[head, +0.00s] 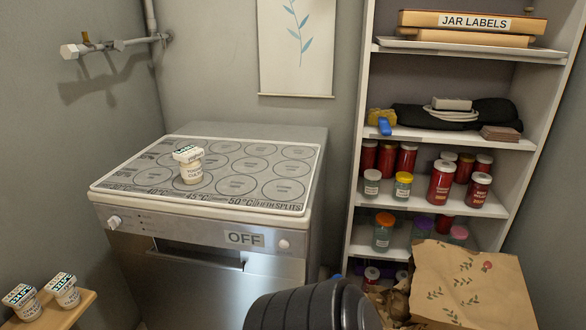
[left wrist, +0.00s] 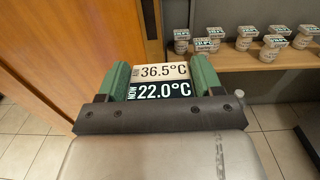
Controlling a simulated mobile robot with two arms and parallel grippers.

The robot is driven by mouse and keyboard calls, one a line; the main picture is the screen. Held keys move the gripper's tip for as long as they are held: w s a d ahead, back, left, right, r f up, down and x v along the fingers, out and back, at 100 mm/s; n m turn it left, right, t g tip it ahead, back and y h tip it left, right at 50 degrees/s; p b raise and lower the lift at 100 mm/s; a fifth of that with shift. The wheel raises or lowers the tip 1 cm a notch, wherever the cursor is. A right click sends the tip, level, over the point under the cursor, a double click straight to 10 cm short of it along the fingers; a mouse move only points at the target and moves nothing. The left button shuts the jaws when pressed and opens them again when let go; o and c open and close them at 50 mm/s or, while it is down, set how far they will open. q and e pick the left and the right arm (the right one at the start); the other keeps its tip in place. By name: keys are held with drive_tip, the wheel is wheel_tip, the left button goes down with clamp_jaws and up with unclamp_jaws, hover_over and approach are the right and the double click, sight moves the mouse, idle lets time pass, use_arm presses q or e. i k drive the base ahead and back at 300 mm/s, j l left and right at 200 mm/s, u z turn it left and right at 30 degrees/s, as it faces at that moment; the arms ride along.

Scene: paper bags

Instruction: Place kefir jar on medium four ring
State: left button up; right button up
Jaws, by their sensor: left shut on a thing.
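In the left wrist view my left gripper (left wrist: 160,70) has its green fingers shut on a kefir jar (left wrist: 160,82). In the head view one kefir jar (head: 190,170) stands upright on the ring mat (head: 110,180), on top of a steel appliance (head: 190,285). The mat has several printed rings (head: 237,185), whose labels are too small to read surely. The held jar and both grippers are out of the head view.
Two more jars, a left one (head: 24,300) and a right one (head: 63,290), stand on a wooden ledge (head: 70,312). Several others stand on a shelf (left wrist: 245,62) in the left wrist view. A shelf unit (head: 360,190) and paper bag (head: 470,285) are at the right.

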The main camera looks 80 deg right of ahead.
sight(292, 167)
drive_tip(key=k+j+z, duration=0.1)
drive_tip(key=z, duration=1.7)
